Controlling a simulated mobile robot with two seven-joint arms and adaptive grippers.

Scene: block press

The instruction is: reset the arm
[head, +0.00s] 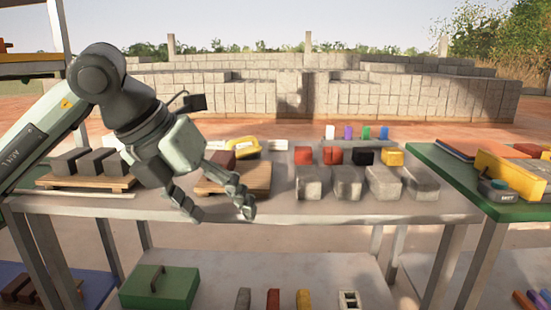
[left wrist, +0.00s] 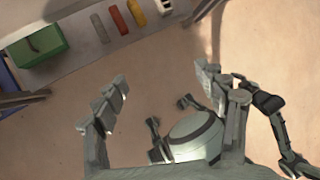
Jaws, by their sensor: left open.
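My left arm comes in from the left in the head view. My left gripper (head: 220,211) points down and is open, with nothing between its fingers. Its fingertips hang in front of the middle wooden board (head: 258,180), overlapping the table's front edge in the picture. In the left wrist view the spread fingers of the left gripper (left wrist: 158,92) show bare floor and parts of my own body between and below them. I cannot make out my right gripper in either view.
The grey table (head: 290,207) bears several grey blocks (head: 346,182), red blocks (head: 303,155) and a second board (head: 120,184) with dark blocks. A green-topped table (head: 450,172) with a yellow box (head: 512,176) stands right. A green box (head: 160,288) sits below, also in the left wrist view (left wrist: 38,46).

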